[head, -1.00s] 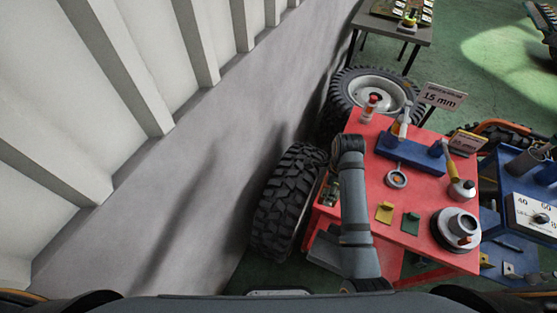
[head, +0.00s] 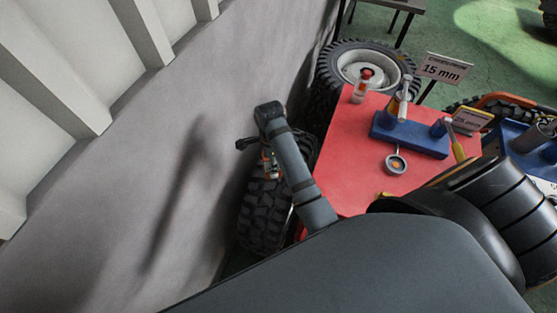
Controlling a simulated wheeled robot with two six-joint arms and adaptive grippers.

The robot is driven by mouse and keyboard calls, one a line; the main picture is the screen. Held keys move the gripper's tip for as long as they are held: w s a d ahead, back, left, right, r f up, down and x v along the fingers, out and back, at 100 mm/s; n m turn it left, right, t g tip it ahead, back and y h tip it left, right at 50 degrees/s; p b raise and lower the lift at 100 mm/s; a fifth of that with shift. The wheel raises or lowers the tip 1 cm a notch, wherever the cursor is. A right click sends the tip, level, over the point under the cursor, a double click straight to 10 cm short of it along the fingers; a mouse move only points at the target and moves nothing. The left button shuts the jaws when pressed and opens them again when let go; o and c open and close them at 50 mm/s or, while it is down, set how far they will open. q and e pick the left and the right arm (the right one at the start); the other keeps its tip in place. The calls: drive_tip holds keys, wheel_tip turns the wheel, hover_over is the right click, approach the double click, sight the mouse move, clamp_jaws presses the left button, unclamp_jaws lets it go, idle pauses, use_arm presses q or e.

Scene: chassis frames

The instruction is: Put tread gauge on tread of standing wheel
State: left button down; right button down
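The standing wheel (head: 264,215), a black knobby tyre, stands on edge between the grey wall and the red table. My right arm reaches across to it. My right gripper (head: 268,165) is at its upper part, over or against the tread. A small piece with orange and green shows at the gripper, and a short dark part juts out to its left. I cannot tell whether this piece is the tread gauge, or whether the fingers are shut; the wrist hides them. My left gripper is not in view.
The red table (head: 350,185) holds a blue stand (head: 412,137), a round orange-centred gauge (head: 396,163) and a red-topped bottle (head: 362,86). A sign reads 15 mm (head: 442,70). Another wheel (head: 368,68) lies behind the table. The wall (head: 190,150) is close on the left.

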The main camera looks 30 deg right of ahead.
drive_tip(key=s+d+r+m, duration=0.1)
drive_tip(key=s+r+m, duration=0.2)
drive_tip(key=m, duration=0.3)
drive_tip(key=shift+w+d+f, duration=1.25)
drive_tip(key=shift+w+f, duration=0.75)
drive_tip(key=shift+f, duration=0.15)
drive_tip(key=shift+w+d+f, duration=1.25)
drive_tip(key=shift+w+f, duration=0.8)
drive_tip(key=shift+f, duration=0.15)
drive_tip(key=shift+w+d+f, duration=1.25)
drive_tip(key=shift+w+f, duration=0.75)
drive_tip(key=shift+f, duration=0.15)
drive_tip(key=shift+f, duration=0.15)
drive_tip(key=c, duration=0.8)
unclamp_jaws()
drive_tip(key=shift+o, duration=0.2)
drive_tip(key=shift+s, duration=0.1)
wheel_tip(320, 180, up, 12)
drive_tip(key=shift+r, duration=0.2)
